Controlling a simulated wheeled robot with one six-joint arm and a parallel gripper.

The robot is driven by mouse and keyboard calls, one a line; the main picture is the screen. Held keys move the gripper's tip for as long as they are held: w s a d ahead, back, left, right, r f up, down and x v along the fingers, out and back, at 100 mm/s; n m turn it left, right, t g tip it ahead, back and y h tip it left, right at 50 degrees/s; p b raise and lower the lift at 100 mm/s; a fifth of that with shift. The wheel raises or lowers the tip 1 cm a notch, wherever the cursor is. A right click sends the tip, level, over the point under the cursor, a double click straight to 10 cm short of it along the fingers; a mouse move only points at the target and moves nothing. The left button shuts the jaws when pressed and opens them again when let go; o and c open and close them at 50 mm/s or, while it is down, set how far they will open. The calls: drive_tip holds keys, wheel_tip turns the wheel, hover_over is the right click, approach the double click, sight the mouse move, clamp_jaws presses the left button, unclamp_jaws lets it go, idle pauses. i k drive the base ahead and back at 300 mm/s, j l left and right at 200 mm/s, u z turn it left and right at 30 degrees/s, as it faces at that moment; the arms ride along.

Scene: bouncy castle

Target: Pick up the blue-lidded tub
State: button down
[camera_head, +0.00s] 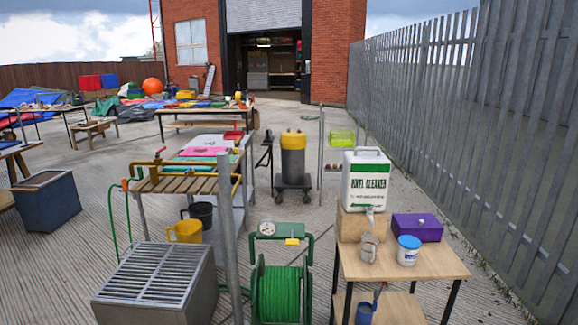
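The blue-lidded tub (408,251) is a small white tub with a blue lid and some dark marking on its side. It stands upright on the light wooden top of a small table (440,265) at the lower right. It is in front of a purple box (417,227) and to the right of a small clear bottle (368,247), apart from the bottle. Nothing covers the tub. My gripper is not in view.
A white canister with a green label (367,183) stands on a wooden block (352,225) behind the bottle. A green hose reel (279,290) stands left of the table. A grey palisade fence (445,140) runs along the right.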

sight(409, 247)
drive_tip(key=i+l+z, duration=0.2)
drive_tip(key=i+l, duration=0.25)
drive_tip(key=i+l+z, duration=0.2)
drive_tip(key=i+l, duration=0.2)
drive_tip(key=i+l+z, duration=0.2)
drive_tip(key=i, duration=0.4)
